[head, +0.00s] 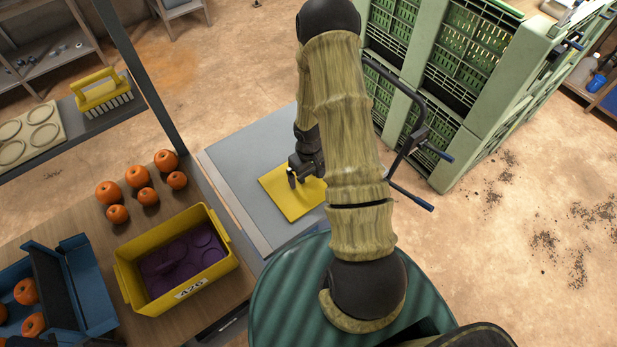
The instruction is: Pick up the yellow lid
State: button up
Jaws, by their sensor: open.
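The yellow lid (287,199) lies flat on the grey tabletop (239,167) near the middle of the head view. It is a square, plain yellow sheet, and its right part is hidden behind my arm. My gripper (295,180) is over the lid's upper part, pointing down, with its fingers apart and nothing seen between them. Whether the fingertips touch the lid cannot be told from this view.
A yellow crate (129,285) marked 426 with purple contents stands on the wooden table at left, beside several orange fruits (137,177) and a blue box (92,285). A dark post (142,78) rises left of the grey tabletop. Green stacked crates (478,95) stand at right.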

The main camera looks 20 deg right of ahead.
aim_at(309, 172)
jog(key=shift+c, duration=0.5)
jog(key=c, duration=1)
notch_tip(309, 172, up, 10)
jog(key=shift+r+b, duration=0.1)
jog(key=shift+b, duration=0.45)
jog(key=shift+f, duration=0.2)
